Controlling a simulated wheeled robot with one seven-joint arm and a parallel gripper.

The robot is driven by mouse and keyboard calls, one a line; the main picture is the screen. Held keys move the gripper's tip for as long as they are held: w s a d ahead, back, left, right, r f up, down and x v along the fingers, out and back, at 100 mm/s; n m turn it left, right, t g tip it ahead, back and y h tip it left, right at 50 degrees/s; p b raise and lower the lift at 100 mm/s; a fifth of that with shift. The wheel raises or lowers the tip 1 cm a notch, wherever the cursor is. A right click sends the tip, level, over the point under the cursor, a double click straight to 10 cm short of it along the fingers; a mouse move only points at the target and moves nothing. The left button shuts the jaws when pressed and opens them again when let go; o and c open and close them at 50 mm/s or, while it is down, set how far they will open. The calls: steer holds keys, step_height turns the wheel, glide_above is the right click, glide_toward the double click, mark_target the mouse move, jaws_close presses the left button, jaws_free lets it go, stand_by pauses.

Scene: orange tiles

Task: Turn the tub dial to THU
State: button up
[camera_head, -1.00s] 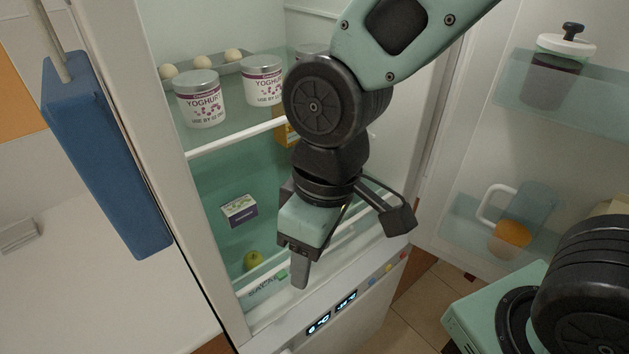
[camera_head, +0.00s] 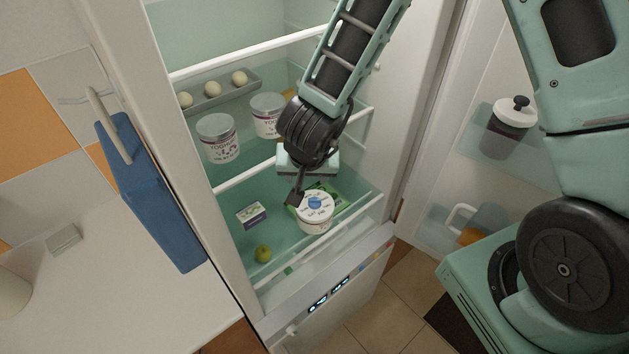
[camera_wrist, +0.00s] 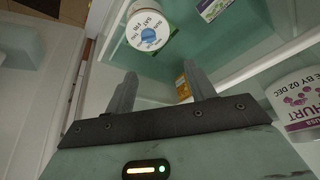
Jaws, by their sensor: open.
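A white tub (camera_head: 314,222) stands upright on the lower fridge shelf. Its white lid carries day labels around a blue dial knob (camera_head: 315,201). In the wrist view the tub (camera_wrist: 165,13) is at the top, with its blue knob (camera_wrist: 149,36) facing me; SAT and FRI are legible, but I cannot tell which day the dial marks. My gripper (camera_wrist: 160,72) is open and empty, its two fingers apart and pointing towards the tub without touching it.
Yoghurt tubs (camera_head: 218,139) and an egg tray (camera_head: 225,91) stand on the shelf above. A small box (camera_head: 251,214) and a green fruit (camera_head: 263,253) sit left of the dial tub. A shelf rail (camera_head: 330,228) runs in front. The fridge door (camera_head: 440,150) is open at the right.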

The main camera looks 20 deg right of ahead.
mark_target(314, 199)
steer(key=shift+h, duration=0.3)
steer(key=b+x, duration=0.3)
steer(key=x, duration=0.2)
steer(key=d+b+x, duration=0.1)
steer(key=b+x, duration=0.3)
steer(key=x, duration=0.2)
steer(key=b+x, duration=0.3)
steer(key=x, duration=0.2)
steer(key=shift+s+d+f+b, duration=0.2)
steer(key=shift+s+f+b, duration=0.1)
steer(key=shift+s, duration=0.05)
steer(key=shift+w+d+f+b, duration=0.15)
steer(key=shift+w+f+b, duration=0.1)
steer(key=shift+f+b, duration=0.25)
steer(key=c, duration=1)
steer(key=shift+r+m+p, duration=0.15)
steer(key=shift+m+p, duration=0.15)
